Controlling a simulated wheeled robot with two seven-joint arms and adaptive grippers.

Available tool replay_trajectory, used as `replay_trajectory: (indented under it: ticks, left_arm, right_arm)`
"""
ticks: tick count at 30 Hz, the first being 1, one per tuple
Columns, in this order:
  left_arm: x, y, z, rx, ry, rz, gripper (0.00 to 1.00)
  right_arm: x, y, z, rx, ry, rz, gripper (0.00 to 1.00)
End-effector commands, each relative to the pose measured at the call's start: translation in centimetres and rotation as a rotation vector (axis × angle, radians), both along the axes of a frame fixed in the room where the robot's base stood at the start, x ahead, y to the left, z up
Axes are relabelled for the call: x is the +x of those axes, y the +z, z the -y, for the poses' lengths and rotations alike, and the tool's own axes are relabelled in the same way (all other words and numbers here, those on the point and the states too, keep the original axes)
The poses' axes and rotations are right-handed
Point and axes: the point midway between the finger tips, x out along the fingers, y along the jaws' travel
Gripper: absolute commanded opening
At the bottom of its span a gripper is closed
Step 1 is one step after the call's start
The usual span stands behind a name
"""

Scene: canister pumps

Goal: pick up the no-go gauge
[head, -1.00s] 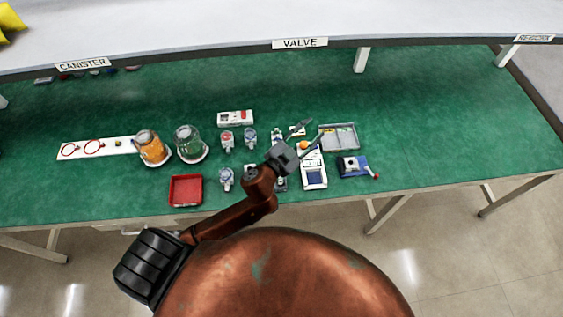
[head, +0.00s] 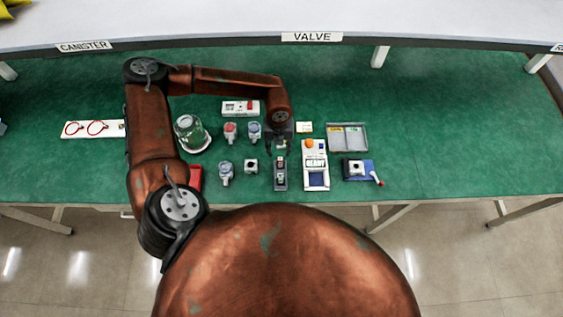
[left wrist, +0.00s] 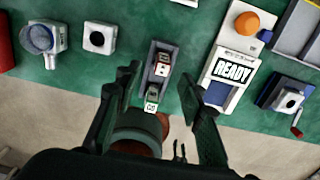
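A dark narrow holder (head: 280,182) stands on the green bench. In the left wrist view, the holder (left wrist: 150,74) carries two small gauge blocks. The far block (left wrist: 162,66), with red and a white label, looks like the no-go gauge. The near block (left wrist: 152,98) is green with a white label, apparently reading GO. My left gripper (head: 279,146) points down just behind the holder in the head view. In the left wrist view its fingers (left wrist: 162,78) are spread to either side of the holder, with nothing between them gripped. My right gripper is out of view.
A tester reading READY (head: 316,170) stands close right of the holder. A small white block (head: 251,166) and a pump head (head: 226,172) are on its left. A divided grey tray (head: 347,138) and a blue fixture (head: 357,169) are further right. My left arm covers part of the red tray (head: 196,177).

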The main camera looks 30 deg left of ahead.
Motion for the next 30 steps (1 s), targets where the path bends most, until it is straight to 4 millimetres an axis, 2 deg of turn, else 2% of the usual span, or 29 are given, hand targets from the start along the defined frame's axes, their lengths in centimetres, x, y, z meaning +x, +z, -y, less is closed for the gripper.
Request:
replay_trajectory:
  ticks: [8,16,26,30]
  left_arm:
    - [-0.1,-2.9,0.2,0.001,-0.002,-0.003,0.36]
    - [-0.2,-6.6,0.5,-0.001,0.001,-0.003,0.36]
    - [-0.1,-7.3,0.5,-0.002,-0.001,-0.002,0.36]
    - [-0.1,-7.3,0.5,-0.002,-0.001,-0.002,0.26]
  right_arm:
    - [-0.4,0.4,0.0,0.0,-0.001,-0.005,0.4]
    - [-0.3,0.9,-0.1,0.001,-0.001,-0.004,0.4]
    - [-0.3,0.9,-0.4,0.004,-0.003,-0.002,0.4]
    - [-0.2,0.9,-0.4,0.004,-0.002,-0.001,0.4]
